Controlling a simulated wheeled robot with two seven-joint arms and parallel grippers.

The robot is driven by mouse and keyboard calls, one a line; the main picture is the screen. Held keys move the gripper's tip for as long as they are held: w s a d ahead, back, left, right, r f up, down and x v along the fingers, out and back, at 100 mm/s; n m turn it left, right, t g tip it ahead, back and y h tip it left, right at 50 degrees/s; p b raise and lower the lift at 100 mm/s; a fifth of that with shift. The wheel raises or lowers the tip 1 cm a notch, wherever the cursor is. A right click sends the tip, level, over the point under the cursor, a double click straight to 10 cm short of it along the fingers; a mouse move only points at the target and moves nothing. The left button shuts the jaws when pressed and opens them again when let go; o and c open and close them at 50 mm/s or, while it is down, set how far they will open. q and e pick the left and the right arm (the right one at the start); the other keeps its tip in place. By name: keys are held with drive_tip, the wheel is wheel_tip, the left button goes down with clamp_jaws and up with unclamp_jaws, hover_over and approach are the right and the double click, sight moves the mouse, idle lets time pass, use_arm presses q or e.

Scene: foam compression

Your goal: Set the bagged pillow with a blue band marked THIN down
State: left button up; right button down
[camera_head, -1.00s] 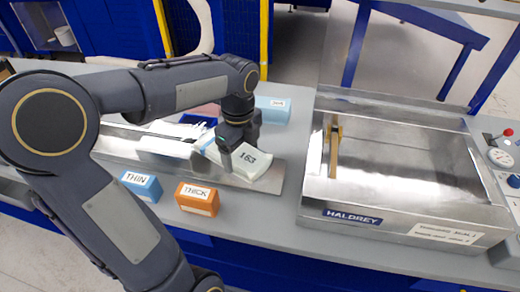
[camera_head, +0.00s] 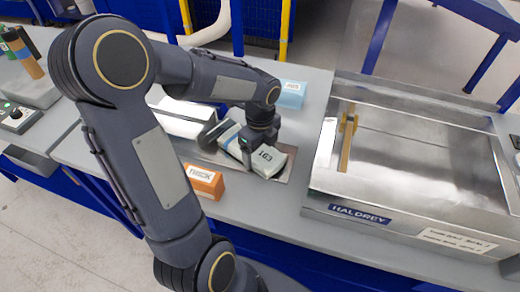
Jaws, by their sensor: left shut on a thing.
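The bagged pillow (camera_head: 268,161) is pale, marked 163, with a blue band near its left end. It lies tilted across the picture over the right end of a flat metal plate (camera_head: 284,176); I cannot tell whether it touches the plate. My left gripper (camera_head: 247,152) is shut on the pillow near its middle, reaching down from above and hiding part of it. The band's wording cannot be read. My right gripper is not in view.
An orange block marked THICK (camera_head: 205,183) stands in front of the plate. A light blue block (camera_head: 292,94) is behind. The large metal HALDREY box (camera_head: 390,222) with a brass upright (camera_head: 347,140) is to the right. My left arm hides much of the left bench.

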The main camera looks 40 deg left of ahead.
sight(260, 152)
use_arm(q)
drive_tip(key=shift+f, duration=0.2)
drive_tip(key=shift+f, duration=0.2)
drive_tip(key=o, duration=0.8)
drive_tip(key=shift+r, duration=0.2)
wheel_tip(260, 152, up, 11)
drive_tip(key=s+d+n+t+h, duration=0.1)
drive_tip(key=s+d+n+t, duration=0.1)
drive_tip(key=n, duration=0.5)
drive_tip(key=s+d+n+t+h, duration=0.1)
drive_tip(key=s+d+n, duration=0.3)
drive_tip(key=s+n, duration=0.3)
drive_tip(key=s+d+f+n+t+h, duration=0.1)
drive_tip(key=s+d+n+t, duration=0.1)
drive_tip(key=s+n, duration=0.3)
drive_tip(key=shift+s+d+n+t+h, duration=0.25)
drive_tip(key=shift+d+n+h, duration=0.2)
drive_tip(key=shift+n, duration=0.45)
